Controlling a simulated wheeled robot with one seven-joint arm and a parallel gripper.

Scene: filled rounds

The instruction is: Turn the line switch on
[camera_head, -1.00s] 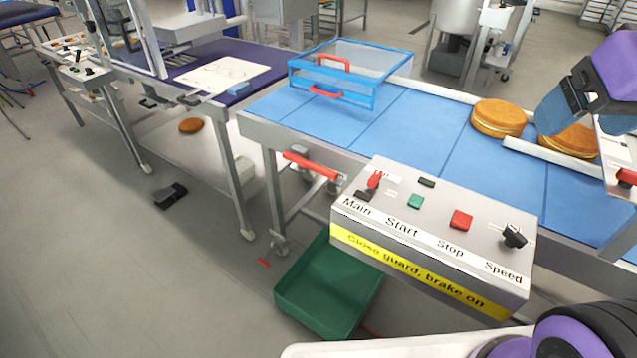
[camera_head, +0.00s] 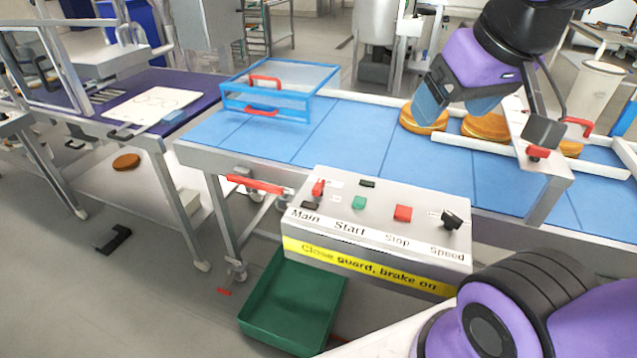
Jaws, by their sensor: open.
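The control box (camera_head: 372,245) stands at the front of the conveyor, with labels Main, Start, Stop and Speed. Above the Main label is a red lever switch (camera_head: 318,188). A green button (camera_head: 359,202) is above Start, a red button (camera_head: 403,213) above Stop, and a black knob (camera_head: 452,219) above Speed. My gripper (camera_head: 428,108) is over the conveyor, behind and above the box, apart from the switch. Its blue fingers are open, close to a filled round (camera_head: 424,121); whether they touch it cannot be told.
A blue mesh guard (camera_head: 280,90) with red handles stands on the left of the blue conveyor (camera_head: 345,137). A red-handled lever (camera_head: 256,185) sticks out below it. More rounds (camera_head: 486,127) lie to the right by white rails. A green bin (camera_head: 292,303) is on the floor below.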

